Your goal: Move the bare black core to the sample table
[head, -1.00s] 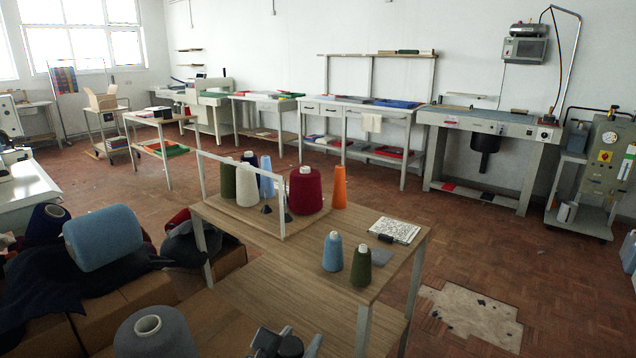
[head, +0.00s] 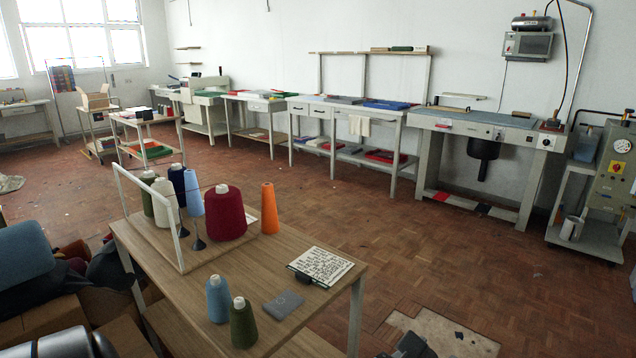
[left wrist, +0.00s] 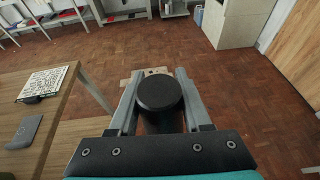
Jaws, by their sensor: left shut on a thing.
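The bare black core (left wrist: 159,95) is a short, dark, round-ended cylinder in the left wrist view. My left gripper (left wrist: 156,73) is shut on it, with one grey finger on each side. The core is held above the brown parquet floor, to the right of a wooden table (left wrist: 66,108). In the head view, a dark part of my left gripper (head: 410,347) shows at the bottom edge, and the core is not clear there. The same wooden table (head: 215,262) stands in front of me. I cannot tell which table is the sample table. My right gripper is not in view.
On the near table are a burgundy cone (head: 224,215), an orange cone (head: 269,210), other cones, a patterned card (head: 320,266) and a white frame (head: 150,215). Boxes and yarn crowd the left. Worktables (head: 350,104) line the back wall. Parquet floor (head: 420,245) between is open.

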